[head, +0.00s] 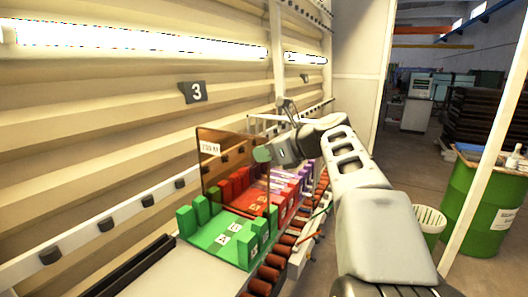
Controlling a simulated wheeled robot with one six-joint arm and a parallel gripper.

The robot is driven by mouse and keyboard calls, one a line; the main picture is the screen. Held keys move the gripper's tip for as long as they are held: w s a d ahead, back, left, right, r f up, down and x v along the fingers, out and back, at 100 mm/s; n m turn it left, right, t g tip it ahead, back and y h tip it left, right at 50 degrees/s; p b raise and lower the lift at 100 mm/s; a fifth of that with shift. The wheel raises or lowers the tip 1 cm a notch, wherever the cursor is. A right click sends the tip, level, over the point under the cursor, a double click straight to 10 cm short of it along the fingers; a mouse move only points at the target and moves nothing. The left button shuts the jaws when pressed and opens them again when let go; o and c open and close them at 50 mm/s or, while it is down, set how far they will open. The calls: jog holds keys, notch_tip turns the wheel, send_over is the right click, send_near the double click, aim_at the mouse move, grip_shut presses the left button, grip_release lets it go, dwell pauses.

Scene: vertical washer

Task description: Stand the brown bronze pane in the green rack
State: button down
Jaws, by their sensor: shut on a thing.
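The brown bronze pane (214,168) is upright, see-through brown, with a white label (210,148) near its upper left corner. My gripper (262,155) is at the pane's right side and is shut on it. The fingertips are small and partly hidden. The green rack (215,240) lies in front, with upright green posts along its left and right sides. The pane's lower part shows just behind the rack's rear posts, in front of the red rack. I cannot tell whether its bottom edge touches anything.
A red rack (262,207) and a purple rack (305,172) stand in line behind the green one. A roller conveyor (262,286) runs along their right side. A white rail with dark pads (106,224) runs along the left. A green drum (478,210) stands at the far right.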

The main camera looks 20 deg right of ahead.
aim_at(264, 179)
jog(key=shift+f+b, duration=1.65)
jog(key=shift+f, duration=0.85)
jog(key=shift+f+b, duration=0.45)
jog(key=shift+f, duration=0.4)
dwell(0.4)
jog(key=c, duration=1.2)
grip_release()
jog(key=shift+f, duration=0.2)
jog(key=v, duration=1.3)
jog(key=shift+s+d+r+b, duration=0.2)
jog(key=shift+s+d+b, duration=0.05)
jog(key=shift+b, duration=0.05)
